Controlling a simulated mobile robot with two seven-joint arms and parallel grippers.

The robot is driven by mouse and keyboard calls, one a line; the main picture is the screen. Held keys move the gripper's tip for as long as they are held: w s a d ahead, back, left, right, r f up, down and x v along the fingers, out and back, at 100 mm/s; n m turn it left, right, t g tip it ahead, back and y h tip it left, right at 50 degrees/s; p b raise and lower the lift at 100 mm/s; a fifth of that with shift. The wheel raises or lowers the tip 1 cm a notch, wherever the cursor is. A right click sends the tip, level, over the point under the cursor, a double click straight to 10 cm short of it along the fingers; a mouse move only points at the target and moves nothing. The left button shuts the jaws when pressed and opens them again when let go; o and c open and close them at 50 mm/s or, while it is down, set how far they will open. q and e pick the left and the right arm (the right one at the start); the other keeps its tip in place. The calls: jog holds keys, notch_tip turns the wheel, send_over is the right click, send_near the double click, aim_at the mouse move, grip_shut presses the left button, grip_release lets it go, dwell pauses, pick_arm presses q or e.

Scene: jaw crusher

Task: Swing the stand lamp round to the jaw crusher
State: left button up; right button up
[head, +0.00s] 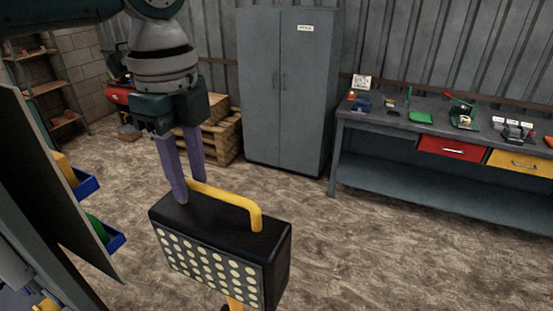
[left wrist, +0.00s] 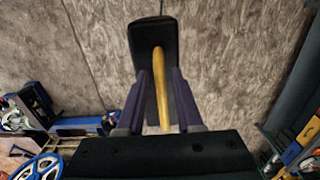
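The stand lamp (head: 275,262) is a black box with a front panel of pale round lights, a yellow handle (head: 228,195) on top and a yellow pole below. My left gripper (head: 191,190) reaches down over the handle, its purple fingers on either side of it. In the left wrist view the lamp's black top (left wrist: 150,35) lies beyond the fingers, and a gap shows between each finger and the handle. A blue spoked wheel (left wrist: 38,167) shows there at lower left; I cannot tell whether it belongs to the jaw crusher. My right gripper is out of view.
A grey cabinet (head: 285,95) and wooden pallets (head: 222,137) stand at the back. A workbench (head: 375,160) with tools and drawers is at right. A panel with blue bins (head: 87,184) stands close at left. The floor (head: 350,235) between lamp and bench is clear.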

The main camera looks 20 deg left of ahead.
pick_arm(q)
jog(key=shift+s+r+n+p, duration=0.1)
jog(key=shift+s+n+p, duration=0.2)
jog(key=shift+n+p, duration=0.65)
jog(key=shift+s+n+p, duration=0.1)
jog(key=shift+n+p, duration=0.15)
jog(key=shift+p, duration=0.25)
jog(key=shift+s+n+p, duration=0.35)
jog(key=shift+n+p, duration=0.55)
jog(key=shift+p, duration=0.2)
jog(key=shift+s+d+n, duration=0.1)
jog(key=shift+n, duration=0.2)
